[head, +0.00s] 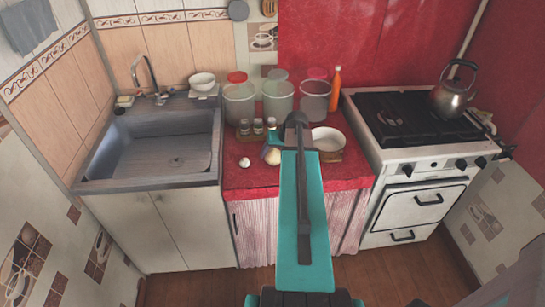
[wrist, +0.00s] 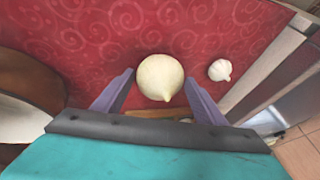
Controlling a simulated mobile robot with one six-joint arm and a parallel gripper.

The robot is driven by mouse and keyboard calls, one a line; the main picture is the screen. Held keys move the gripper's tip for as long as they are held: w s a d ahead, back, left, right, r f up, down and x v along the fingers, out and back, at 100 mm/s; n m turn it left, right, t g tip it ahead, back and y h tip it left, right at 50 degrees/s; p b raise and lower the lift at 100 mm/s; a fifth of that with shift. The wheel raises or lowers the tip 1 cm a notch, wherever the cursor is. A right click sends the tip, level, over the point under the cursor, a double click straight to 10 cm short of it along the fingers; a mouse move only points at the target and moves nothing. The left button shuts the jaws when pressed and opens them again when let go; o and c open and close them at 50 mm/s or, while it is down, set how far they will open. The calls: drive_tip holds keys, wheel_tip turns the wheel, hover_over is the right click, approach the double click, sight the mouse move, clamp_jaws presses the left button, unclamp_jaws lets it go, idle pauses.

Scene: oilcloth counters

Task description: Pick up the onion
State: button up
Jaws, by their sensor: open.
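The onion (wrist: 160,76) is pale and round with a pointed end. In the wrist view it lies on the red patterned cloth between the fingertips of my gripper (wrist: 159,78). The gripper is open, with one purple finger on each side of the onion and a visible gap at each side. I cannot tell how far above or around it the fingers are. In the head view the onion (head: 273,157) shows small near the counter's front, partly hidden by my gripper and arm.
A garlic bulb (wrist: 220,70) lies close to the onion, also seen in the head view (head: 245,162). A white bowl (head: 326,139) stands to the right, small jars (head: 258,127) and large canisters (head: 239,104) behind. The sink (head: 155,145) is left, the stove (head: 415,120) right.

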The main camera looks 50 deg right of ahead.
idle(0.5)
drive_tip(key=c, duration=0.9)
drive_tip(key=shift+r, duration=0.2)
drive_tip(key=shift+r+b, duration=0.7)
drive_tip(key=shift+r, duration=0.75)
drive_tip(key=s+a, duration=0.1)
drive_tip(key=s+a+b, duration=0.1)
drive_tip(key=s, duration=0.1)
drive_tip(key=s+a, duration=0.1)
drive_tip(key=s, duration=0.1)
drive_tip(key=shift+a+r, duration=0.1)
drive_tip(key=shift+r, duration=0.2)
drive_tip(key=shift+s+a+f+b, duration=0.1)
drive_tip(key=shift+s+b, duration=0.1)
drive_tip(key=shift+b, duration=0.65)
drive_tip(key=shift+s+a+b, duration=0.4)
drive_tip(key=shift+s+b, duration=0.35)
drive_tip(key=shift+b, duration=0.35)
drive_tip(key=shift+w+d+b, duration=0.1)
drive_tip(key=shift+b, duration=0.65)
